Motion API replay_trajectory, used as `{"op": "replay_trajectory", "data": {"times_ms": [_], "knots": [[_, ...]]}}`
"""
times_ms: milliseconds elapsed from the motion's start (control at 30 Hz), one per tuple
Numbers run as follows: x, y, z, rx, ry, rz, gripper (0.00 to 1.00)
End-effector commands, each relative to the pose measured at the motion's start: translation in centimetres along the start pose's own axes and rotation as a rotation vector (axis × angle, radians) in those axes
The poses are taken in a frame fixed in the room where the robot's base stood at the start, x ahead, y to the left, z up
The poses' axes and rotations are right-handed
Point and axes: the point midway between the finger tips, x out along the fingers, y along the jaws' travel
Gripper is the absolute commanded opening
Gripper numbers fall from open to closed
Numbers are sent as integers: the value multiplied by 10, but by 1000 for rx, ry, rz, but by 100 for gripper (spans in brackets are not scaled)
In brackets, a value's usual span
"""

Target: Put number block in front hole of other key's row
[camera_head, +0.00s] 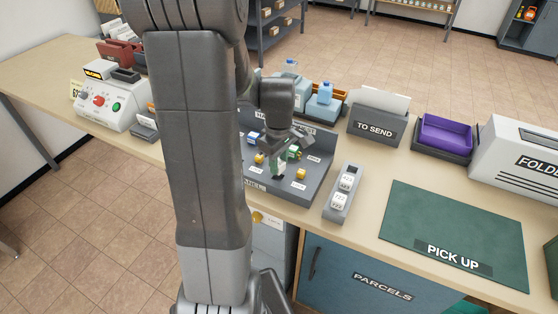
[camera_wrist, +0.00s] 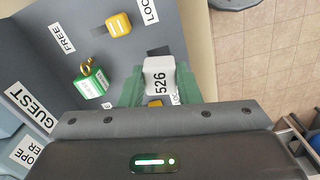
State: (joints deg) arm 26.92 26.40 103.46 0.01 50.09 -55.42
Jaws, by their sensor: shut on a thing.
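My gripper (camera_wrist: 160,88) is shut on a white number block (camera_wrist: 158,76) marked 526. It holds the block over the grey key board (camera_head: 312,188), near one edge of it. In the wrist view a green key tag (camera_wrist: 89,82) with a brass ring lies on the board, apart from the held block. A yellow block (camera_wrist: 118,24) sits between the FREE and LOC... labels. Another yellow piece (camera_wrist: 155,103) is partly hidden below the held block. In the head view my gripper (camera_head: 280,167) covers part of the board, and any hole under the block is hidden.
A grey tray (camera_head: 331,215) with white number blocks stands right of the board. A TO SEND box (camera_head: 377,127) is behind it, and a green PICK UP mat (camera_head: 450,232) lies to the right. A control box (camera_head: 112,105) stands at left.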

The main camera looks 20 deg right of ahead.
Motion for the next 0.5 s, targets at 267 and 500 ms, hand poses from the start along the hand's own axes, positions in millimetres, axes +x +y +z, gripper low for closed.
{"op": "replay_trajectory", "data": {"times_ms": [267,500], "knots": [[3,0,0,0,0,0,8],[10,0,0,0,-1,-1,8]]}}
